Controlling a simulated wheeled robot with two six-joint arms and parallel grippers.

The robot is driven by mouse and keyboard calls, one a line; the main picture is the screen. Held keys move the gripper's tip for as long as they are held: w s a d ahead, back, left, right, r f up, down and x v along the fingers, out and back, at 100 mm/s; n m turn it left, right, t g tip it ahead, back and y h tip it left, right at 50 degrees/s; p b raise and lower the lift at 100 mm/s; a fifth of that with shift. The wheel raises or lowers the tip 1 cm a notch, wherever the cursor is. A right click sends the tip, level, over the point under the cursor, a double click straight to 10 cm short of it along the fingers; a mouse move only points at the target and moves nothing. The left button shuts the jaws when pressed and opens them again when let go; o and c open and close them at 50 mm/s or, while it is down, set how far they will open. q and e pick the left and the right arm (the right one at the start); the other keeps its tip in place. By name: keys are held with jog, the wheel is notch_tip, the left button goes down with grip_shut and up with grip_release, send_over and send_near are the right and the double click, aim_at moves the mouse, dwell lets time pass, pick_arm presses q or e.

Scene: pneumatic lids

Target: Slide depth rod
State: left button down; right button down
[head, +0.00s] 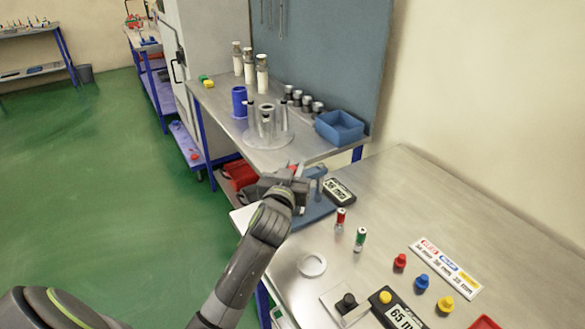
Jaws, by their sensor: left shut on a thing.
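A depth gauge stands on the near bench, with a blue-grey base (318,211) and an upright post (318,184). A dark display (340,190) beside it shows a reading that looks like 38 mm. My left gripper (297,185) is at the gauge's left side, close to the post. It is shut on what seems to be the depth rod, which the jaws and wrist mostly hide. My right gripper is not in view.
Red and green cylinders (340,217) (360,239) stand right of the gauge. A white ring (312,264), a second display (397,311), coloured knobs (422,282) and a label strip (446,266) lie nearer. A blue bin (340,127) sits on the far bench. The near bench's right back is clear.

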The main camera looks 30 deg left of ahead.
pick_arm(q)
notch_tip(320, 180, up, 7)
jog(key=p, duration=0.6)
jog(key=shift+w+r, duration=0.1)
jog(key=shift+r, duration=0.1)
jog(key=c, duration=1.3)
grip_release()
jog(key=shift+w+f, duration=0.15)
jog(key=shift+f, duration=0.1)
jog(key=shift+s, duration=0.2)
